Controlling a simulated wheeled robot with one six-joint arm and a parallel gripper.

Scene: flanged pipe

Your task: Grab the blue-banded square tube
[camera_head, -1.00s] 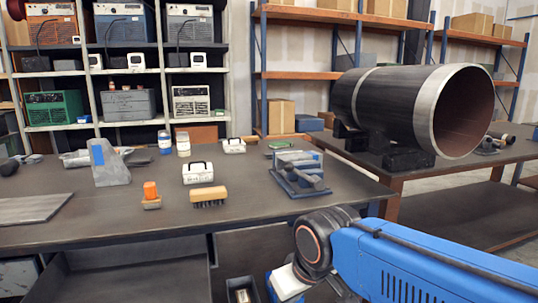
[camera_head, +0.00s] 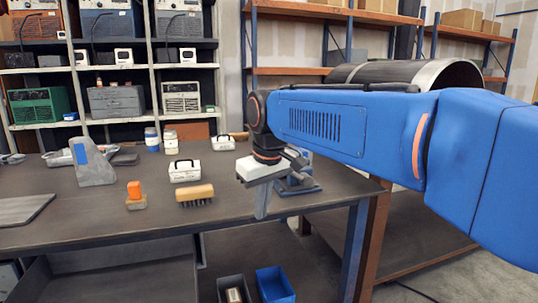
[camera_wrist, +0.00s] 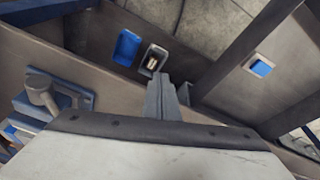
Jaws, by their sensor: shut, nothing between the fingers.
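I cannot pick out the blue-banded square tube with certainty. A grey tapered upright piece with a blue patch (camera_head: 92,166) stands at the left of the bench. The wrist view shows a small pale piece with a blue part (camera_wrist: 260,66) at the right, too small to identify. My gripper (camera_head: 262,212) points down near the bench's front right edge, to the right of the brush and apart from the grey upright piece. Its fingers also show in the wrist view (camera_wrist: 166,98), closed together and empty.
A blue bin (camera_head: 275,284) and a grey bin (camera_head: 233,289) sit below. The large pipe (camera_head: 405,74) is behind my arm.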

